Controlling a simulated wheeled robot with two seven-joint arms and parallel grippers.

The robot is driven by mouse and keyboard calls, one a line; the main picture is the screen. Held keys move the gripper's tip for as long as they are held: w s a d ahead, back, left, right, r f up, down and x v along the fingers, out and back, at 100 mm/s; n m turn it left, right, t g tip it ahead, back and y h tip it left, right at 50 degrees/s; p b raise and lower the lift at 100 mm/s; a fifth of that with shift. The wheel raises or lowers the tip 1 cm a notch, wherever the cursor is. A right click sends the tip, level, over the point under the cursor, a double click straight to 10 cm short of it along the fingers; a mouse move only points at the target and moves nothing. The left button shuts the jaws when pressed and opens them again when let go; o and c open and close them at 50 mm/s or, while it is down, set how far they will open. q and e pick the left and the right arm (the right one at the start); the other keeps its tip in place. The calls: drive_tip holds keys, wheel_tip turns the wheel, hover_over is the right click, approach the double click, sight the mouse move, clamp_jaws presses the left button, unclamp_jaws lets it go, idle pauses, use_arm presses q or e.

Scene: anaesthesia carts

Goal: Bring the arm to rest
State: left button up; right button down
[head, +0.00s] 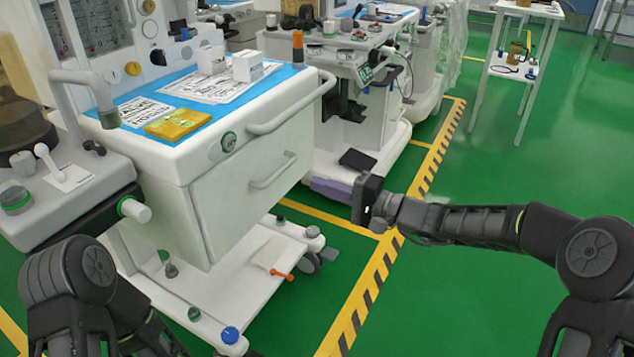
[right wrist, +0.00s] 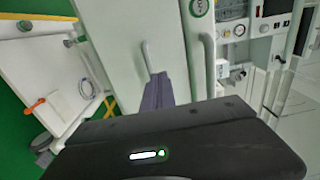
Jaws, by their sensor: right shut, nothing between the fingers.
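My right arm reaches in from the right in the head view, and its gripper (head: 368,201) hangs over the floor beside the cart, apart from it. It is shut and holds nothing. In the right wrist view the dark gripper body (right wrist: 190,140) fills the lower part, with the cart behind it. My left arm (head: 75,290) shows at the lower left of the head view; its gripper is not in view. The near anaesthesia cart (head: 235,195) has a closed white drawer and a blue top.
On the cart's top are a yellow packet (head: 178,124), printed sheets and a white box (head: 247,66). A handle rail (head: 295,108) juts out to the right. A second cart (head: 350,130) stands behind. Green floor (head: 530,180) lies open to the right, with a white table (head: 515,75) far back.

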drive_tip(key=s+d+f+m+g+h, duration=0.1)
drive_tip(key=s+f+g+h, duration=0.15)
drive_tip(key=f, duration=0.55)
drive_tip(key=s+d+f+m+g+h, duration=0.1)
drive_tip(key=s+f+h, duration=0.15)
drive_tip(key=f, duration=0.55)
drive_tip(key=s+d+f+n+g+h, duration=0.2)
drive_tip(key=s+d+f+h, duration=0.1)
drive_tip(key=s+f, duration=0.7)
drive_tip(key=s+d+f+n+g+h, duration=0.15)
drive_tip(key=s+f+h, duration=0.25)
drive_tip(key=s+f, duration=0.65)
drive_tip(key=s+a+f+n+g, duration=0.1)
drive_tip(key=s+a+f+n, duration=0.15)
drive_tip(key=s+f, duration=0.45)
use_arm(q)
wheel_tip(320, 180, up, 29)
drive_tip(key=s+d+p, duration=0.2)
drive_tip(key=p, duration=2.7)
drive_tip(key=shift+r, duration=0.2)
use_arm(e)
drive_tip(key=s+r, duration=0.2)
drive_tip(key=r, duration=1.3)
drive_tip(key=s+a+r+y, duration=0.1)
drive_tip(key=s+r, duration=0.1)
drive_tip(key=r, duration=1.4)
drive_tip(key=shift+s+a+n+g, duration=0.25)
drive_tip(key=shift+s+n+g, duration=0.05)
drive_tip(key=shift+s+g, duration=0.1)
